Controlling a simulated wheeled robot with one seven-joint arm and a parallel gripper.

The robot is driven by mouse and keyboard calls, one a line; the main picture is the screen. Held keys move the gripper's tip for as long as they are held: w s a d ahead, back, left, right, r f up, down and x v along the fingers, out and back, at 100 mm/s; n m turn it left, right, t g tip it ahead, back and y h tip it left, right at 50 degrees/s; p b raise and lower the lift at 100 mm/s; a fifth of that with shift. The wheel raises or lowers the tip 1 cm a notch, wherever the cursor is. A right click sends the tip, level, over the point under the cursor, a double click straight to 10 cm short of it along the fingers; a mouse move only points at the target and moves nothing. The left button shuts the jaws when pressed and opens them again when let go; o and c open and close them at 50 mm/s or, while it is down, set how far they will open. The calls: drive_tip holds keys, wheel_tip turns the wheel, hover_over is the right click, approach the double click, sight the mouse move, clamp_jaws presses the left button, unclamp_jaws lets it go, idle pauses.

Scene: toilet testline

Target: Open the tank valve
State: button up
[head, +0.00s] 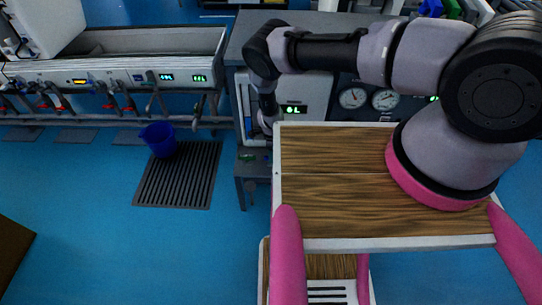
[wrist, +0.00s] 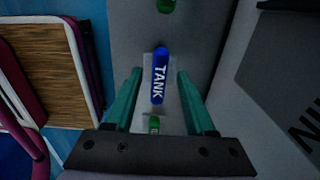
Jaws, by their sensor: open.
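The tank valve's blue handle (wrist: 160,75), marked TANK in white, stands lengthwise in the middle of the wrist view. My gripper (wrist: 159,85) is open, with one green finger on each side of the handle. A gap shows between the handle and each finger, and nothing is held. A small green part (wrist: 154,125) sits below the handle, nearer the gripper's base. In the head view my arm reaches down to the grey bench with the 0L display (head: 293,110). There the gripper and the blue handle cannot be made out.
My wooden-topped tray covers the front right of the head view. Another green part (wrist: 168,5) lies beyond the handle. A blue bucket (head: 158,139) stands by a floor grate (head: 180,180).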

drive_tip(key=shift+f, duration=0.55)
clamp_jaws()
